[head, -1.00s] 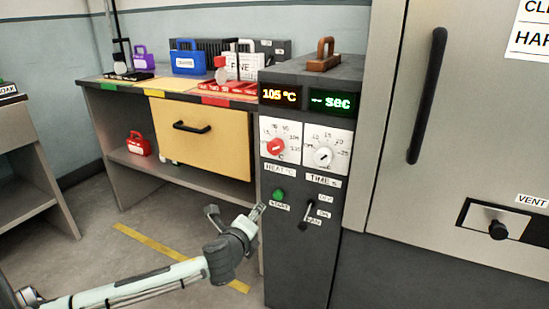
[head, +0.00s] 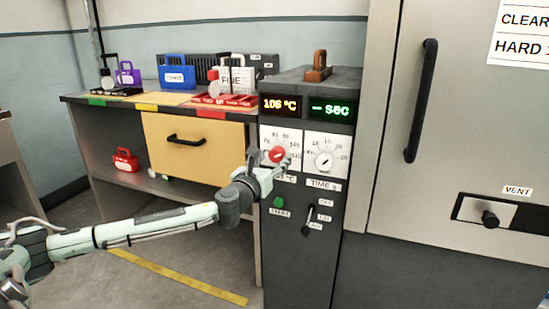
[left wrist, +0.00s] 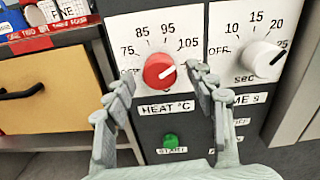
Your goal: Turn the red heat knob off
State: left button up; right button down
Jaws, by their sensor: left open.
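The red heat knob (head: 277,155) is on a white dial plate on the dark control panel (head: 300,235). My left gripper (head: 270,165) is open just in front of the knob. In the left wrist view its fingertips (left wrist: 160,78) appear on either side of the knob's lower part; contact cannot be told. My right gripper is not in view.
A white time knob (head: 323,160) sits close to the right of the heat knob. Below are a green start button (head: 279,202) and a black lever (head: 308,217). A bench with a yellow drawer (head: 190,147) stands left; a grey cabinet door (head: 430,180) stands right.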

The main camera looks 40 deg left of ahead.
pick_arm(q)
jog(key=shift+w+a, duration=0.15)
jog(key=shift+w, duration=0.5)
jog(key=c, duration=1.2)
jog(key=shift+o, duration=0.2)
